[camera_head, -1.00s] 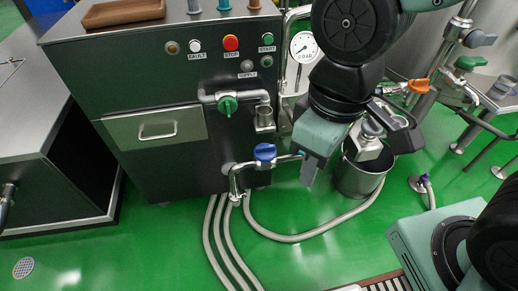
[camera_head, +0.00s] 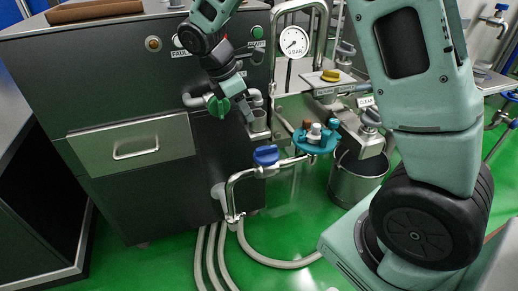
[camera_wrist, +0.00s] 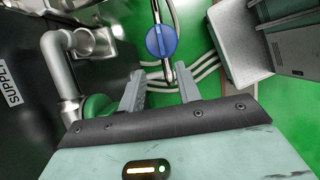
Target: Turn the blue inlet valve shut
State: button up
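The blue inlet valve (camera_head: 266,155) sits on a bent steel pipe low in front of the dark cabinet. In the wrist view its round blue knob (camera_wrist: 161,40) shows beyond my fingertips, with a lighter bar across its face. My gripper (camera_head: 246,108) is above the blue valve, close to the green valve handle (camera_head: 219,106), and points down. In the wrist view my gripper (camera_wrist: 160,85) has its two grey fingers apart with nothing between them. The fingers are apart from the blue knob. I cannot tell how far the valve is turned.
A steel elbow pipe (camera_wrist: 60,70) is left of my fingers. A pressure gauge (camera_head: 294,41), a teal wheel-like part (camera_head: 316,140) and a steel bucket (camera_head: 356,178) stand to the right. Pale hoses (camera_head: 275,262) run over the green floor. A drawer (camera_head: 134,150) is left.

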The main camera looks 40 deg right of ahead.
aim_at(266, 148)
jog(key=b+x, duration=0.3)
jog(key=x, duration=1.2)
jog(key=shift+s, duration=0.1)
jog(key=shift+r, duration=0.1)
grip_shut()
